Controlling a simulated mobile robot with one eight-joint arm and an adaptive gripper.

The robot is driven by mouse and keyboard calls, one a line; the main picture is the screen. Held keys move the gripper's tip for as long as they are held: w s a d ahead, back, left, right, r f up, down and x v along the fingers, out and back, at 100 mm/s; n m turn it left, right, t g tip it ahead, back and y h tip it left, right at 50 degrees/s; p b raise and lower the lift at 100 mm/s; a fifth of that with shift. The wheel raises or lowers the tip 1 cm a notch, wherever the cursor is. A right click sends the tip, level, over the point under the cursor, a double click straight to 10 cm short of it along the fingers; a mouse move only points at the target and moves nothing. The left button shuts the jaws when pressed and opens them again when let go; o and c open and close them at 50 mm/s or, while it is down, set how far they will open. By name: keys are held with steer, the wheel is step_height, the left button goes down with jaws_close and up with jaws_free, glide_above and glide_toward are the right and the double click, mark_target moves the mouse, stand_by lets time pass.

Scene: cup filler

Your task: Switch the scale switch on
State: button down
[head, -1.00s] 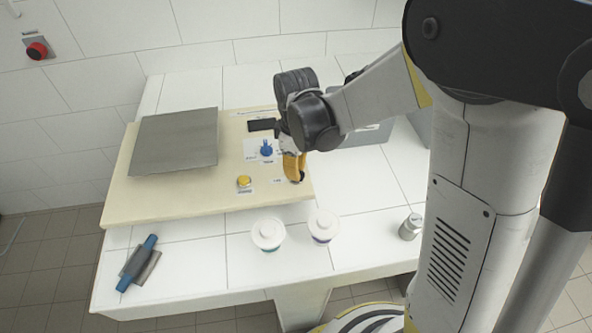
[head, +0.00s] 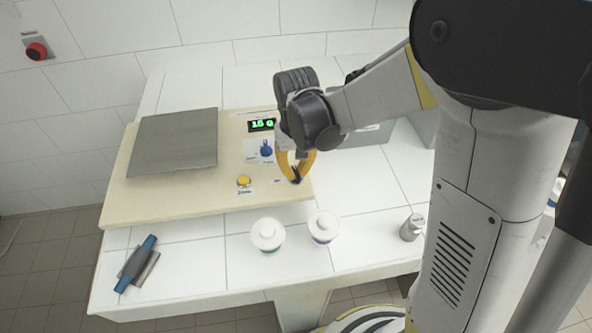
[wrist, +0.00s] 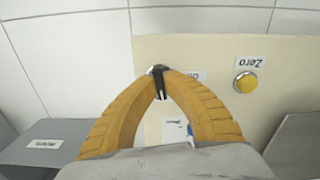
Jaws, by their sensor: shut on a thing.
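The scale is a cream board (head: 150,195) with a grey metal plate (head: 185,140) at its left. Its small display (head: 262,125) is lit with green digits. My gripper (head: 296,175) has yellow fingers and is at the board's right front part. In the wrist view, the fingertips of my gripper (wrist: 160,72) meet on a small dark lever, the scale switch (wrist: 160,88). A label beside it is partly hidden by the fingers. The yellow Zero button (wrist: 246,83) is apart from the fingers, and it also shows in the head view (head: 244,181).
A blue knob (head: 266,150) on a white label is close to my gripper. Two white lidded cups (head: 268,235) and a small metal cylinder (head: 412,227) stand in front. A blue-handled tool (head: 138,263) lies at the front left. A grey box (wrist: 50,143) is beside the board.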

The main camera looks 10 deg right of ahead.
mark_target(296, 171)
steer(key=shift+m, duration=0.8)
steer(key=c, duration=1.5)
jaws_free()
steer(key=shift+r, duration=0.1)
step_height(296, 171, up, 12)
